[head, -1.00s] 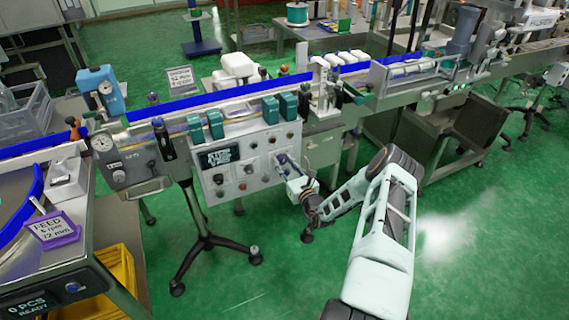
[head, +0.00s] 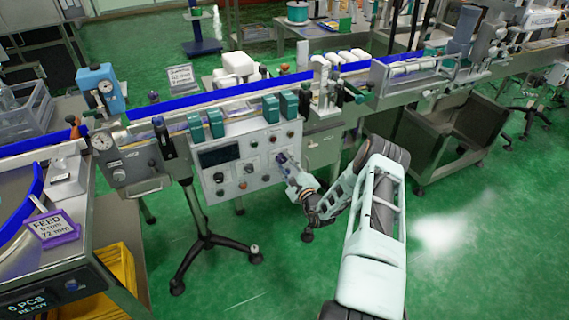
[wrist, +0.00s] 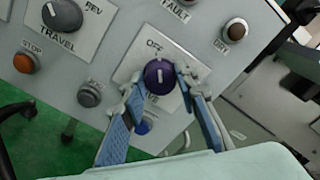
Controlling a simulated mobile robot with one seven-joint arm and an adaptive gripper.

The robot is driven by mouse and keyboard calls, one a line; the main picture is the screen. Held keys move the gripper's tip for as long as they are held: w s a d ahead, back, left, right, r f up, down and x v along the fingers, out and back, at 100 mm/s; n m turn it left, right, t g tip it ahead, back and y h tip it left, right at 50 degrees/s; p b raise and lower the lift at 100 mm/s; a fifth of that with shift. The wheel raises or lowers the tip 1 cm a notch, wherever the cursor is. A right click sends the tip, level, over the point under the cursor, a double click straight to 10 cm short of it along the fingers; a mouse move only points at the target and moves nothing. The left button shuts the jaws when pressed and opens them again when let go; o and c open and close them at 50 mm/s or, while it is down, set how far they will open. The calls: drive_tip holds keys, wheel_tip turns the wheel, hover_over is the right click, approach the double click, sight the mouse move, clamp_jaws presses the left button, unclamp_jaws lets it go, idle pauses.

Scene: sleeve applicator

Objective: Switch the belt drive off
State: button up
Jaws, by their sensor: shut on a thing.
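A dark purple rotary knob (wrist: 159,77) sits on a white plate of the control panel, under the word OFF (wrist: 154,46) in the wrist view. My gripper (wrist: 160,82) is shut on this knob, with one blue-grey finger on each side. In the head view my gripper (head: 287,165) is at the right part of the grey control panel (head: 235,190). The panel's display (head: 218,156) is dark.
Close to the knob are a TRAVEL knob (wrist: 62,15), an orange STOP button (wrist: 24,63), a grey button (wrist: 89,95) and a brown DRT-like labelled button (wrist: 236,31). A blue button (wrist: 142,125) lies below, between my fingers. The conveyor with blue rails (head: 240,89) runs above the panel.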

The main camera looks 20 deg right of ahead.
drive_tip(key=shift+n, duration=0.7)
drive_tip(key=o, duration=1.1)
drive_tip(key=shift+o, duration=0.2)
drive_tip(key=s, duration=1.2)
drive_tip(key=shift+d, duration=0.2)
